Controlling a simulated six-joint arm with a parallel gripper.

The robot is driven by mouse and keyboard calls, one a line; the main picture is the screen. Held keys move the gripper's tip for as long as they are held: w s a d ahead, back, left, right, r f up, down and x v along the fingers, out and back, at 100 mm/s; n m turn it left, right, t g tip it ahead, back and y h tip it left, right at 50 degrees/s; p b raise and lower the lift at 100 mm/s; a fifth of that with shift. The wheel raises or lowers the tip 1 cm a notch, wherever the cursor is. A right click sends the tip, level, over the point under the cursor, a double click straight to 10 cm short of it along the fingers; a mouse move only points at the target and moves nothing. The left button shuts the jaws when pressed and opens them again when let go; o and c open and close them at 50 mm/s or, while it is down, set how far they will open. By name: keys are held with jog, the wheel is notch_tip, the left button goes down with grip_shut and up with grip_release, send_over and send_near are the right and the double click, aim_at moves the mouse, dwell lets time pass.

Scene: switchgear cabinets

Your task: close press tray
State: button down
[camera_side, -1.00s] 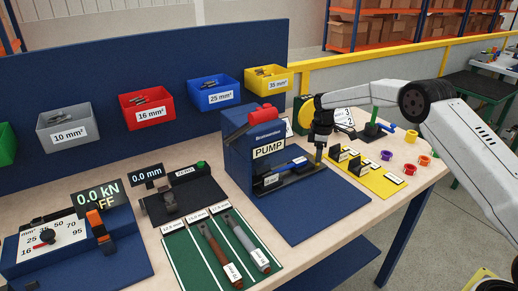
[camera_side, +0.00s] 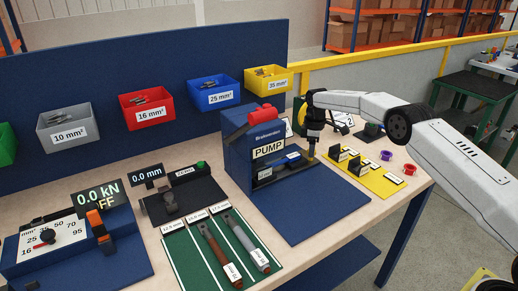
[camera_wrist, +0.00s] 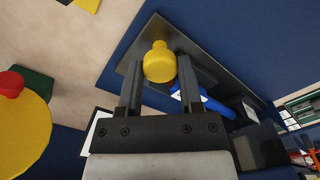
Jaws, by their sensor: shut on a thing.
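The blue press marked PUMP (camera_side: 240,150) stands on the table with an opening low in its front. Its dark flat tray (camera_side: 298,170) lies partly inside the opening, and the outer end still sticks out at the right. A blue tool with a label (camera_side: 292,158) lies on the tray; it also shows in the wrist view (camera_wrist: 205,99). My gripper (camera_side: 311,153) points down at the tray's outer end. In the wrist view its two fingers (camera_wrist: 159,68) are shut on the yellow knob (camera_wrist: 159,62), which stands up from the tray (camera_wrist: 199,66).
A blue mat (camera_side: 318,205) in front of the press is bare. A yellow mat (camera_side: 368,172) with small dark labelled holders lies close to the right of the tray. Purple rings (camera_side: 386,155) stand beyond it. A green mat (camera_side: 218,255) with two tools lies at the front left.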

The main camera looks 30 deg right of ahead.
jog(key=shift+w+d+r, duration=0.1)
jog(key=shift+w, duration=0.1)
jog(key=shift+c, duration=1.2)
grip_release()
jog(key=shift+r, duration=3.85)
jog(key=s+a+r+m+t, duration=0.1)
jog(key=s+a+m, duration=0.25)
jog(key=s, duration=0.35)
jog(key=s+a+r+m+t, duration=0.1)
jog(key=s+a+m, duration=0.1)
jog(key=s+a, duration=0.45)
jog(key=s+a+f+m, duration=0.1)
jog(key=s+f, duration=0.1)
jog(key=s, duration=0.9)
jog(key=s+a+f+m, duration=0.1)
jog(key=s+m, duration=0.1)
jog(key=s, duration=0.9)
jog(key=shift+a+f+t, duration=0.35)
jog(key=shift+t, duration=0.05)
